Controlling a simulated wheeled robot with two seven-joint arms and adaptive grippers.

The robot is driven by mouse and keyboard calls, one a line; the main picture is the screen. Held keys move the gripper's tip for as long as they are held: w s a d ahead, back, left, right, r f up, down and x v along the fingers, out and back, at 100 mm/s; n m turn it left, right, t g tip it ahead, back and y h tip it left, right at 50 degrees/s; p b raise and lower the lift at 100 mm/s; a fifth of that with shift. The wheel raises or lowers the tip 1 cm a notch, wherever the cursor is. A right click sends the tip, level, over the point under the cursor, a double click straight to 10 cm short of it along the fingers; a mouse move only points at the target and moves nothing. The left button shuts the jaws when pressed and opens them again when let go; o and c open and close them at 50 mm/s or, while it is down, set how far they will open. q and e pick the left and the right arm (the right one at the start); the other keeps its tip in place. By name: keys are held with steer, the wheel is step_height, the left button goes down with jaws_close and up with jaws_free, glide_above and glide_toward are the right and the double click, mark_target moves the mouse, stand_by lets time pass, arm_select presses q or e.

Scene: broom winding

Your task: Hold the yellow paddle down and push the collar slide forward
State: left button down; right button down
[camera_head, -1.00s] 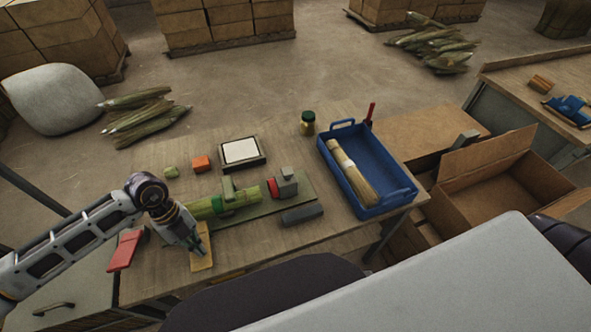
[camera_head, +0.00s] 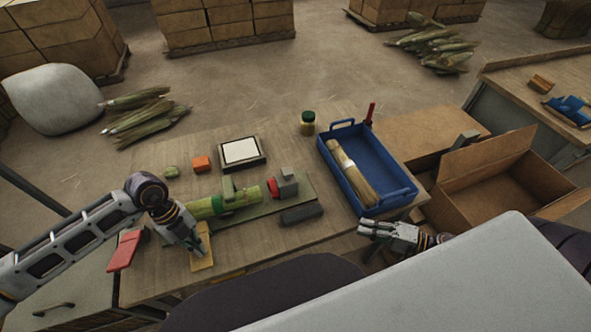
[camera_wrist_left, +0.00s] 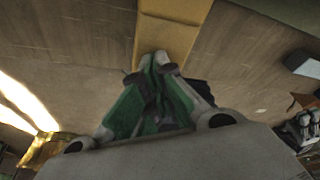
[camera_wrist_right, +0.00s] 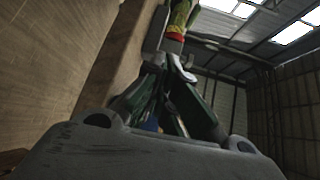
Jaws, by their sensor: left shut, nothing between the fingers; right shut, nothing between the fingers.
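The yellow paddle (camera_head: 201,254) lies at the front of the green fixture on the bench. My left gripper (camera_head: 196,250) is shut and empty, its tips on or just over the paddle; contact is not certain. The paddle also shows beyond its tips in the left wrist view (camera_wrist_left: 170,28). The green cylinder (camera_head: 212,206) lies along the fixture with a green upright piece (camera_head: 228,188) on it. A grey block with a red face (camera_head: 284,185) stands at its right; I cannot tell which part is the collar slide. My right gripper (camera_head: 362,227) is shut and empty, near the bench's front right edge.
A blue tray (camera_head: 330,150) holding a broom head (camera_head: 352,172) stands at the bench's right. A dark grey bar (camera_head: 301,214) lies in front of the fixture. A red part (camera_head: 125,250) is at the left. An open carton (camera_head: 500,190) stands right of the bench.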

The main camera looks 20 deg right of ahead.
mark_target(286, 182)
steer(key=w+r+n+y, duration=0.15)
steer(key=w+r, duration=0.35)
steer(key=r, duration=0.7)
steer(key=shift+w+d+f+m+t+h, duration=0.1)
steer(key=shift+d+f+m+t+h, duration=0.55)
steer(key=shift+d+h, duration=0.3)
steer(key=shift+d+f+m+t+h, duration=0.55)
steer(key=shift+d+t+h, duration=0.1)
steer(key=shift+d+h, duration=0.2)
steer(key=shift+w, duration=0.1)
steer(key=s+a+x, duration=0.1)
steer(key=a+x, duration=0.1)
steer(key=x, duration=2)
steer(key=shift+a, duration=0.4)
steer(key=shift+s+f, duration=0.1)
